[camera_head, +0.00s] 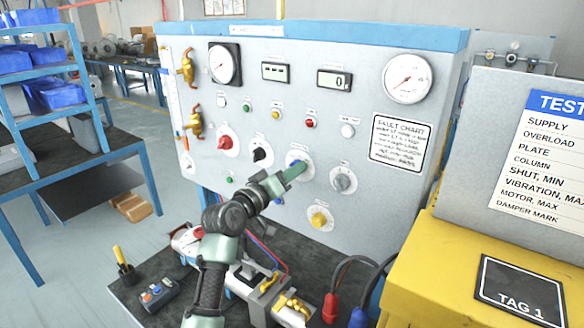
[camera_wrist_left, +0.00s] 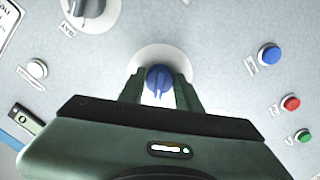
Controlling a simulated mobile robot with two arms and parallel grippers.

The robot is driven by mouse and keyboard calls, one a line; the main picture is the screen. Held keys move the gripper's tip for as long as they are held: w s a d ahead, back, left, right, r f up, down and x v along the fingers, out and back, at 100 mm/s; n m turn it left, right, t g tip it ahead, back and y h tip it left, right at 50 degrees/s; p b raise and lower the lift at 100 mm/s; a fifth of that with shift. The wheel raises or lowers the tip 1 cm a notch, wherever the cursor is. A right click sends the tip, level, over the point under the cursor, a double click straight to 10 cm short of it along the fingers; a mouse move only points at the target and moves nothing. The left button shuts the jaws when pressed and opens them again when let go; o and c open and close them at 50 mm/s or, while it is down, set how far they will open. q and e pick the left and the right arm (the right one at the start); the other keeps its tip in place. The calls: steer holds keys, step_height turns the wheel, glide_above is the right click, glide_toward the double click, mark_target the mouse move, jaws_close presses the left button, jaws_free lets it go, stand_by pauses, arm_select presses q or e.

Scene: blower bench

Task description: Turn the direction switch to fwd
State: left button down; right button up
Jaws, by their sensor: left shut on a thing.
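My left gripper (camera_head: 294,172) reaches up to the panel face. In the left wrist view (camera_wrist_left: 159,92) its two fingers are closed on either side of a blue rotary knob (camera_wrist_left: 158,79). The knob sits on a round white plate (camera_wrist_left: 180,59), and a pale mark shows on its front. In the head view the fingers cover most of this knob, and part of the white plate (camera_head: 301,157) shows around them. I cannot read a direction label or the knob's setting. My right gripper is not in view.
A black knob (camera_head: 262,155) and a red knob (camera_head: 225,142) are left of the gripper. A grey knob (camera_head: 344,181) is at right, a yellow knob (camera_head: 319,218) below. A yellow cabinet (camera_head: 430,255) stands at right. The dark bench (camera_head: 130,290) carries a small button box (camera_head: 157,293).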

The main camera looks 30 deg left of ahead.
arm_select(q)
steer(key=shift+n, duration=0.6)
steer(key=c, duration=1)
jaws_free()
steer(key=s+a+b, duration=0.1)
steer(key=s+b, duration=0.1)
steer(key=s, duration=0.6)
steer(key=shift+b, duration=0.3)
steer(key=shift+w+a, duration=0.1)
